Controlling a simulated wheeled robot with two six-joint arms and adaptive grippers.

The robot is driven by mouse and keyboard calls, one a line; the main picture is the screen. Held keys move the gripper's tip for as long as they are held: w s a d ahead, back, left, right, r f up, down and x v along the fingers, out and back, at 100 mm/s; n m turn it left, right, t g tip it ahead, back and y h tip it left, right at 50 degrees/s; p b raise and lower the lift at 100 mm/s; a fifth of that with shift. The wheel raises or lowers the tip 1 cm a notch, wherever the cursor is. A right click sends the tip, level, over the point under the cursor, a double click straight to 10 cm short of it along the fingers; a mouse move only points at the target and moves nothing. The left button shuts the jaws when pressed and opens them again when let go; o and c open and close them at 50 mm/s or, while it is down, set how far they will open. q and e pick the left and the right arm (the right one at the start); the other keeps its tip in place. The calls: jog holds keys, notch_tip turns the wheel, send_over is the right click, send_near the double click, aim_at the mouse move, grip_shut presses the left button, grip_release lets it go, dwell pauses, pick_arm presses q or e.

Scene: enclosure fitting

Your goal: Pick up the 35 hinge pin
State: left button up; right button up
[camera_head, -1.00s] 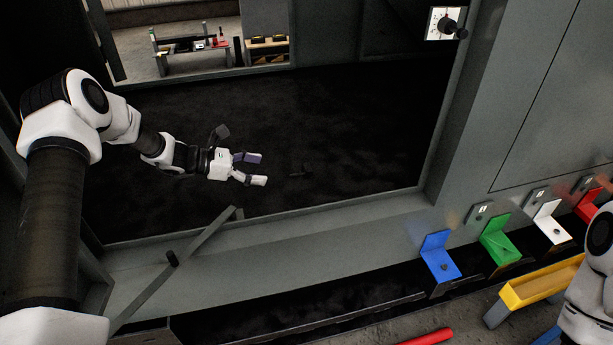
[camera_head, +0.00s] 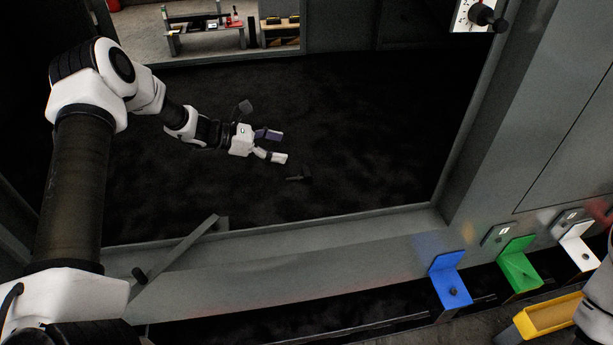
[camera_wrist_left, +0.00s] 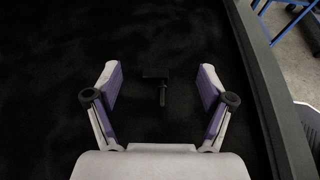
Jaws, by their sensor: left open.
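A small dark T-shaped part, which looks like the hinge pin (camera_head: 300,177), lies on the black surface inside the opening. In the left wrist view the pin (camera_wrist_left: 158,86) lies between and beyond the fingertips, its crossbar away from me and its stem toward me. No number is legible on it. My left gripper (camera_head: 279,147) is open and empty, up and left of the pin in the head view. Its two purple-padded fingers (camera_wrist_left: 160,76) are spread on either side of the pin in the wrist view, with no contact visible. My right gripper is out of view.
A grey frame sill (camera_head: 330,232) borders the black surface in front. Blue (camera_head: 450,280), green (camera_head: 519,264) and white (camera_head: 578,246) brackets line the right front. A yellow tray (camera_head: 550,315) stands below them. A slanted grey bar (camera_head: 180,262) crosses the sill at left.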

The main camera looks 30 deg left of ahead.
pick_arm(q)
jog(key=b, duration=0.7)
send_near(304, 171)
jog(key=x, duration=0.2)
jog(key=shift+w+d, duration=0.1)
jog(key=shift+d, duration=0.25)
jog(key=shift+w+d+f, duration=0.1)
jog(key=shift+d+f, duration=0.1)
jog(key=x, duration=0.7)
jog(key=shift+w+f+b, duration=0.1)
jog(key=shift+w+b, duration=0.2)
jog(key=shift+w, duration=0.05)
jog(key=shift+s, duration=0.1)
jog(key=c, duration=1.2)
